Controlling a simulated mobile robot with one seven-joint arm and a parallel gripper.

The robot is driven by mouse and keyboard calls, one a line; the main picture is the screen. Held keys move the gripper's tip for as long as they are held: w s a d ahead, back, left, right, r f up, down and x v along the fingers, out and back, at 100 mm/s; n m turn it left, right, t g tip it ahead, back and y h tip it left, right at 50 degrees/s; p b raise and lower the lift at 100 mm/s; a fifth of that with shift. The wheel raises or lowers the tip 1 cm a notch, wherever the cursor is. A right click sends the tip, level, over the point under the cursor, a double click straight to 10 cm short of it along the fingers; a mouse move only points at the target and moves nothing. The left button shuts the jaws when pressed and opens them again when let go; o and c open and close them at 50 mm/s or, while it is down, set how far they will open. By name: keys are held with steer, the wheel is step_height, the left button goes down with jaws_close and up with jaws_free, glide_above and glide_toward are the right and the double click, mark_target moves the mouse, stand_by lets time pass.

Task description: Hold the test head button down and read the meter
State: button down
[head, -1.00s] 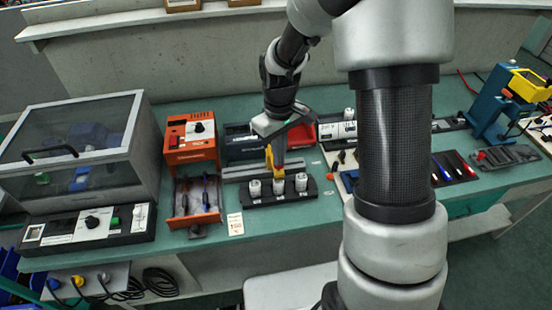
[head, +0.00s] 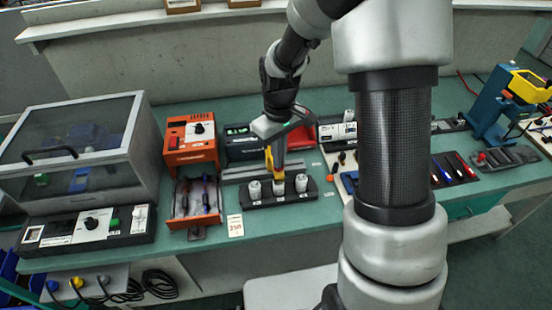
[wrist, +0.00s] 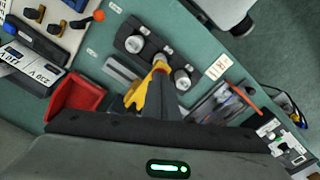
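My gripper (head: 279,165) points down over the middle white cylinder (head: 278,187) of a black block, its fingers close together. A yellow piece (head: 269,157), perhaps the test head, is against the fingers and reaches down to that cylinder. It also shows in the wrist view (wrist: 138,95) beside the dark fingers (wrist: 168,98).
The black block (head: 313,193) carries white cylinders on both sides. An orange unit (head: 190,142) with an orange tray (head: 221,205) stands left, beside a clear-lidded case (head: 75,150). A red bin (head: 302,136) is close behind my gripper. A small numbered card (head: 235,226) lies in front.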

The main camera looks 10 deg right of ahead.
steer(key=shift+s, duration=0.1)
step_height(320, 180, up, 7)
steer(key=p, duration=0.5)
stand_by(0.6)
stand_by(0.3)
steer(key=s+d+r+m+t, duration=0.1)
steer(key=s+r, duration=0.3)
steer(key=r, duration=0.4)
steer(key=s+d+r+m+t, duration=0.1)
steer(key=s+r+m+t, duration=0.1)
steer(key=s+r, duration=0.35)
steer(key=s+r+m+t, duration=0.2)
steer(key=s+r+m, duration=0.1)
steer(key=s+r, duration=0.5)
steer(key=shift+s+d+t+p, duration=0.3)
steer(key=shift+s+d+p, duration=0.1)
steer(key=shift+s, duration=0.5)
steer(key=shift+a, duration=0.1)
